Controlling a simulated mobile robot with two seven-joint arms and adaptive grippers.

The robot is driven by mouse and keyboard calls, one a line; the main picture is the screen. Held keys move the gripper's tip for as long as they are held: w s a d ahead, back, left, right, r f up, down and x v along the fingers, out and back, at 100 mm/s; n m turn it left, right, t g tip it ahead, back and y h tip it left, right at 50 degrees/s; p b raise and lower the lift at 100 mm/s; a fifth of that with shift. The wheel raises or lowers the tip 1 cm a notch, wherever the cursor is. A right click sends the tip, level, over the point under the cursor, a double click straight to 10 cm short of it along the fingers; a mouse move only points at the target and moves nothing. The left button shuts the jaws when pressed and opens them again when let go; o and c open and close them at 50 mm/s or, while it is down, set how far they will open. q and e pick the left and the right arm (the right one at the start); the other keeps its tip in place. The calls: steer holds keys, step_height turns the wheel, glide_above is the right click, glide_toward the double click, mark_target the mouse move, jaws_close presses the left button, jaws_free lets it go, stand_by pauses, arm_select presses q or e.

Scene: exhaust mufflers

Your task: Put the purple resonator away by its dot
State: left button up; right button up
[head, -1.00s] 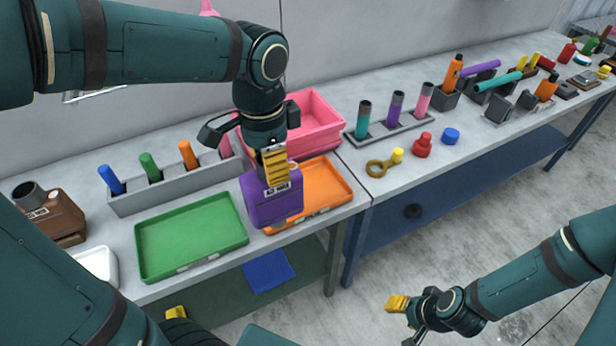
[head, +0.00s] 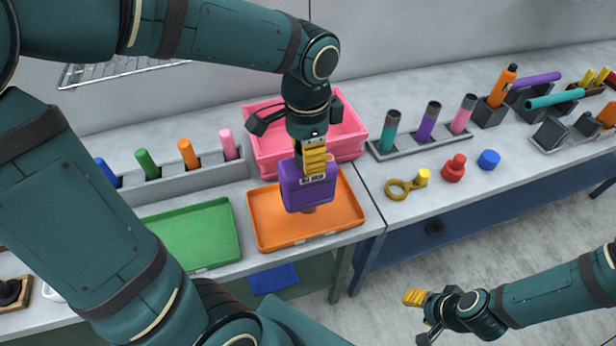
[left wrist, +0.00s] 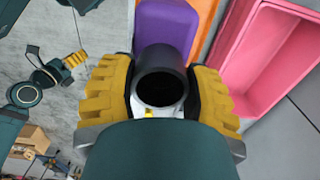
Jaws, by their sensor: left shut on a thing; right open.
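My left gripper (head: 315,162) is shut on the dark neck (left wrist: 162,82) of the purple resonator (head: 308,190). The resonator hangs roughly upright over the orange tray (head: 345,213), with its white label facing the head camera. I cannot tell whether its bottom touches the tray. In the left wrist view, the yellow fingers (left wrist: 163,95) flank the neck, and the purple body (left wrist: 165,28) shows beyond it. I cannot make out a dot on the resonator. My right gripper (head: 420,314) is open and empty, in front of the bench.
A green tray (head: 195,242) lies left of the orange one. A pink bin (head: 262,140) stands behind. A grey rack (head: 185,177) holds several coloured tubes at the left; another rack (head: 420,145) stands right of the bin. A mustard ring part (head: 398,188) lies on the right bench.

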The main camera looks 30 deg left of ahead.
arm_select(q)
steer(key=shift+f+b, duration=0.65)
steer(key=shift+f, duration=2.15)
steer(key=shift+f, duration=0.15)
steer(key=o, duration=1.1)
steer(key=shift+c, duration=0.2)
step_height(320, 180, up, 12)
steer(key=p, duration=0.3)
steer(key=shift+r, duration=0.2)
